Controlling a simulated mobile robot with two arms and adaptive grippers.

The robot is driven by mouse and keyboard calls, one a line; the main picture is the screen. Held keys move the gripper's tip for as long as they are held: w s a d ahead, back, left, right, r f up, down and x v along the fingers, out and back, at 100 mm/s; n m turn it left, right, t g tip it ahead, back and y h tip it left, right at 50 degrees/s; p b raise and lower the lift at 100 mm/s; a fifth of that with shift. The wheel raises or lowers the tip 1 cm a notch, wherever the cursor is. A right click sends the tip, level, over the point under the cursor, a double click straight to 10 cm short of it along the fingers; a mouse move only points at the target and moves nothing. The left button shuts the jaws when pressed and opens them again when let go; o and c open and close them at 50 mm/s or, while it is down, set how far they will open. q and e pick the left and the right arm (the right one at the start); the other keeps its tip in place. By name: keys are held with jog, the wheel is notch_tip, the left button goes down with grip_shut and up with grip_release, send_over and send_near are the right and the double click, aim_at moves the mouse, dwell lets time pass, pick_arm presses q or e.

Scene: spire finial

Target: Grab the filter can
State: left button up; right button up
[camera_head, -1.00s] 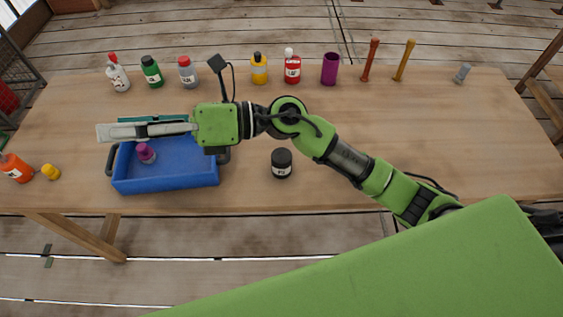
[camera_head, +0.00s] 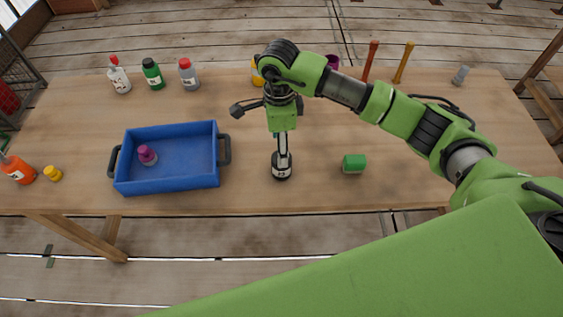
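The filter can appears to be the small black can (camera_head: 281,172) with a white label, upright on the table near its front edge, right of the blue bin. My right gripper (camera_head: 282,158) points straight down at the can, its light fingers reaching the can's top. The fingers are seen edge-on and cover part of the can, so I cannot tell whether they are closed on it. My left gripper is not in view.
A blue bin (camera_head: 124,177) with a purple-capped bottle (camera_head: 147,155) stands at left. A green block (camera_head: 354,163) lies right of the can. Several bottles line the back, some hidden by my arm. Bare table lies around the can.

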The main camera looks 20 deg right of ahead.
notch_tip(320, 180, down, 4)
jog(key=shift+r, duration=0.25)
jog(key=shift+s+f+p, duration=0.2)
jog(key=shift+f+p, duration=0.3)
jog(key=shift+p, duration=0.2)
jog(key=f+p, duration=0.1)
jog(key=f, duration=0.2)
jog(key=shift+s+d+f+p, duration=0.2)
jog(key=shift+f+p, duration=0.1)
jog(key=shift+p, duration=0.05)
jog(key=shift+f, duration=0.45)
jog(key=c, duration=1.2)
